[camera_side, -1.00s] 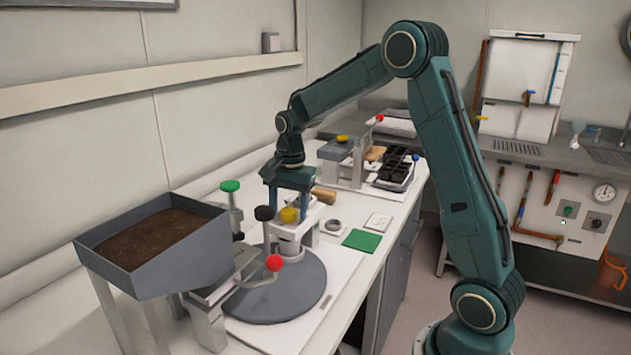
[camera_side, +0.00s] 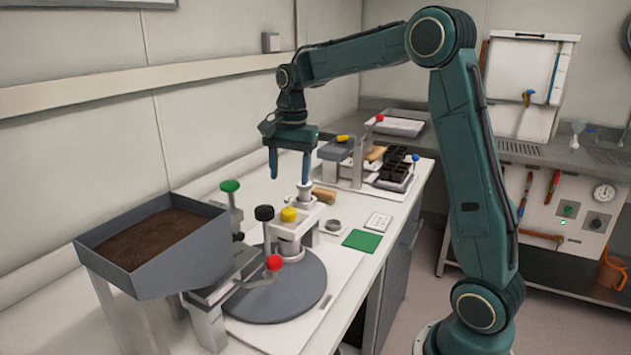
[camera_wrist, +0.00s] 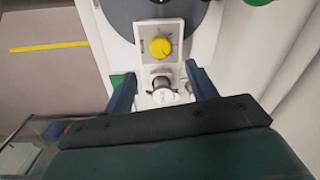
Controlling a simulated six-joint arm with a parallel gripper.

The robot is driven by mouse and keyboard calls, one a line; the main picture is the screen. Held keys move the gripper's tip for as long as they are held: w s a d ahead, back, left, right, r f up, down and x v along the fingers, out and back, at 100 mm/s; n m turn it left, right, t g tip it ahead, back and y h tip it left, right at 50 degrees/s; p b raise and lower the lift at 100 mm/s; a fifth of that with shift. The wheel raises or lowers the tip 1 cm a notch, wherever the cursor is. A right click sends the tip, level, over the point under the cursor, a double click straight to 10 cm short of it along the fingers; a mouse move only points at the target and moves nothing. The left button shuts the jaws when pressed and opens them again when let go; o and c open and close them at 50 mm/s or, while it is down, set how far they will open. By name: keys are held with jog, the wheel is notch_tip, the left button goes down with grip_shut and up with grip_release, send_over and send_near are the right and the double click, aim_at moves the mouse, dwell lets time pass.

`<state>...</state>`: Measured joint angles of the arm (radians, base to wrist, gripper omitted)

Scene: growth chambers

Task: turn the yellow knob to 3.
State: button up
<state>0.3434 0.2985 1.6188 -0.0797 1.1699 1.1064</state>
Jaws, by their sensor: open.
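The yellow knob (camera_side: 288,214) sits on top of a white block beside the round grey plate (camera_side: 280,290). In the wrist view the yellow knob (camera_wrist: 160,46) shows from above on its pale panel, with a dark pointer mark near its edge; I cannot read any numbers. My gripper (camera_side: 289,180) is open and empty, pointing down above and behind the knob, apart from it. In the wrist view my gripper (camera_wrist: 160,82) has its fingers wide apart, with a small dark and white fitting (camera_wrist: 163,90) between them and the knob farther up the picture.
A black-topped post (camera_side: 264,213), a red ball handle (camera_side: 274,263) and a green knob (camera_side: 230,186) stand close to the yellow knob. A soil hopper (camera_side: 155,245) is at the left. A green pad (camera_side: 361,240) lies flat at the right.

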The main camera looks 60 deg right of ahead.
jog(key=shift+s+r, duration=0.15)
jog(key=shift+r, duration=2.1)
jog(key=s+a+r+n+t, duration=0.2)
jog(key=s+a+r+n, duration=0.1)
jog(key=s+a+n, duration=0.8)
jog(key=s+a+f+n+t, duration=0.1)
jog(key=s+f+n, duration=0.1)
jog(key=s, duration=0.5)
jog(key=s+a+f+n+t, duration=0.1)
jog(key=s+a+f+n, duration=0.1)
jog(key=s, duration=0.4)
jog(key=shift+s+f+n+t, duration=0.35)
jog(key=shift+f+n+t, duration=0.05)
jog(key=shift+f, duration=0.3)
